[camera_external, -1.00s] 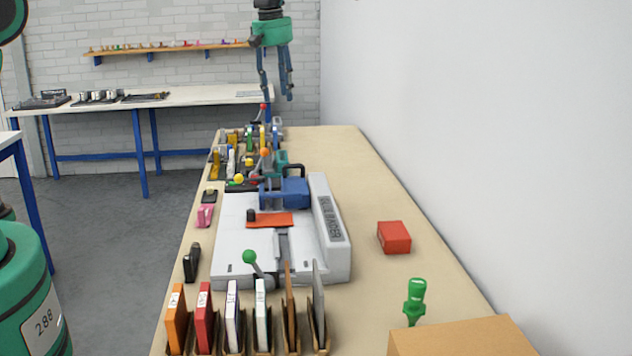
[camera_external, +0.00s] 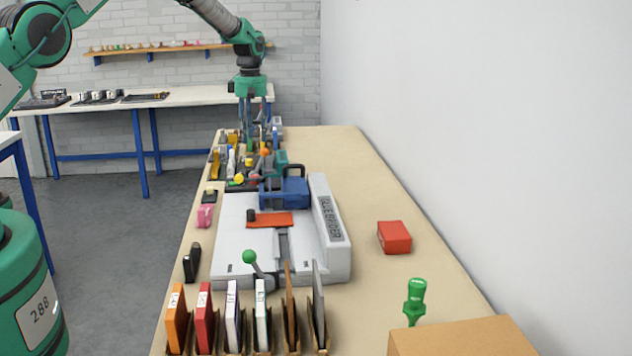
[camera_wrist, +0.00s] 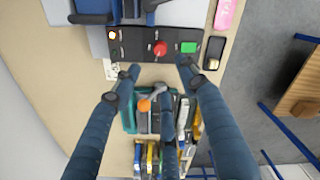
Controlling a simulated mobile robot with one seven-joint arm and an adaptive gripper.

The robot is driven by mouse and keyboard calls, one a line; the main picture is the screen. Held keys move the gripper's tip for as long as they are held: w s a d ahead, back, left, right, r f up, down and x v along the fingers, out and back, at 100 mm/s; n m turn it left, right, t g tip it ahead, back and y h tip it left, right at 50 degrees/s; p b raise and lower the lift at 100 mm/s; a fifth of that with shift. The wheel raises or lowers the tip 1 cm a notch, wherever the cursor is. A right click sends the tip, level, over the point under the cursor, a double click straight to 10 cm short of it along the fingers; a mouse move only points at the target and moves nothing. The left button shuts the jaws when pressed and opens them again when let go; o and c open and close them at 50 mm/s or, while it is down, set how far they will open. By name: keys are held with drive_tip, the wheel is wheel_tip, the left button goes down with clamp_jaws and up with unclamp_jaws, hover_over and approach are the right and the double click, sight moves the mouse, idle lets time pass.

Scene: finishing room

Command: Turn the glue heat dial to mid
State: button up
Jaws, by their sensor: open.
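The binder (camera_external: 338,245), a white machine with a blue clamp (camera_external: 285,193), stands on the long bench. I cannot tell for sure which control is the glue heat dial. My gripper (camera_external: 256,140) points down over the far end of the bench, beyond the panel. In the wrist view my gripper (camera_wrist: 158,76) has its blue fingers spread and empty, tips apparently just below the panel.
An orange-ball lever (camera_wrist: 145,104) and a teal tool with several small tools lie under the fingers. A pink item (camera_wrist: 225,14) and a small black box (camera_wrist: 214,53) lie near the bench edge. A red box (camera_external: 394,237) sits right, with clear bench around it.

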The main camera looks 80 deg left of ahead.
idle(0.4)
wheel_tip(320, 180, down, 14)
drive_tip(key=shift+r+p, duration=0.1)
drive_tip(key=shift+p, duration=0.2)
idle(0.5)
drive_tip(key=shift+c, duration=0.3)
clamp_jaws()
